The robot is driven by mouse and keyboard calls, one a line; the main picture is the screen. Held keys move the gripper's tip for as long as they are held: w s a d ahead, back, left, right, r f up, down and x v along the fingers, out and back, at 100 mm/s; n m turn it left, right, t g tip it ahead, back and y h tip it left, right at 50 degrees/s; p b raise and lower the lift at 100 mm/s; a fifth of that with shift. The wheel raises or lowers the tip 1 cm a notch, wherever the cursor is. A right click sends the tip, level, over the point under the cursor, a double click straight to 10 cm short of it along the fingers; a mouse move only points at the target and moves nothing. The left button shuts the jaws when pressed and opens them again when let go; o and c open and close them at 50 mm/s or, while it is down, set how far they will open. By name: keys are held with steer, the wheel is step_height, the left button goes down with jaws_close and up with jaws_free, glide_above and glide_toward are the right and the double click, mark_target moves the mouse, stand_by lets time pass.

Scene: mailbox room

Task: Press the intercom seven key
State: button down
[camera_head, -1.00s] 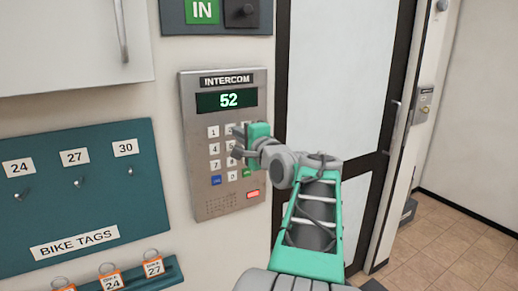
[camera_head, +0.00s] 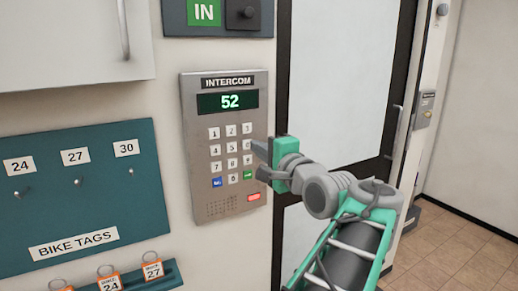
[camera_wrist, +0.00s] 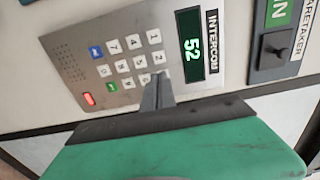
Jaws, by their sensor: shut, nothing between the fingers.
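The grey intercom panel (camera_head: 195,125) is on the wall, its green display (camera_head: 228,101) reading 52. Its seven key (camera_head: 215,166) is a white square in the left column, third row, unobstructed. In the wrist view the seven key (camera_wrist: 114,47) is in the top row of the sideways keypad, left of the fingertips. My gripper (camera_head: 258,160) is shut and empty, just right of the keypad in the head view. In the wrist view my gripper (camera_wrist: 158,80) has its closed fingertips overlapping the picture near the three and six keys. I cannot tell the exact gap to the panel.
A teal bike tags board (camera_head: 80,190) with hooks is at left, above orange-edged tags (camera_head: 152,270). A dark-framed glass door (camera_head: 335,80) stands to the right. An IN sign (camera_head: 204,12) and black switch (camera_head: 242,15) are above the intercom.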

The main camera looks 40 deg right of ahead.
steer(key=shift+f, duration=0.1)
steer(key=w+a+f+n+g+y, duration=0.35)
steer(key=a+f+n, duration=0.25)
steer(key=a+f, duration=0.45)
steer(key=w+a+f+n+g+y, duration=0.25)
steer(key=a+f+n+g, duration=0.2)
steer(key=a+f, duration=0.6)
steer(key=s+a+f+n+g, duration=0.3)
steer(key=s+a+f+n, duration=0.2)
steer(key=s+f, duration=0.1)
steer(key=s+a+f+n+g+h, duration=0.1)
steer(key=s+a+f+n+g, duration=0.2)
steer(key=f, duration=0.6)
steer(key=s+a+n, duration=0.2)
steer(key=s+n, duration=0.1)
steer(key=s, duration=0.1)
steer(key=shift+s+a+f+g, duration=0.2)
steer(key=shift+a+g, duration=0.1)
steer(key=shift+g, duration=0.1)
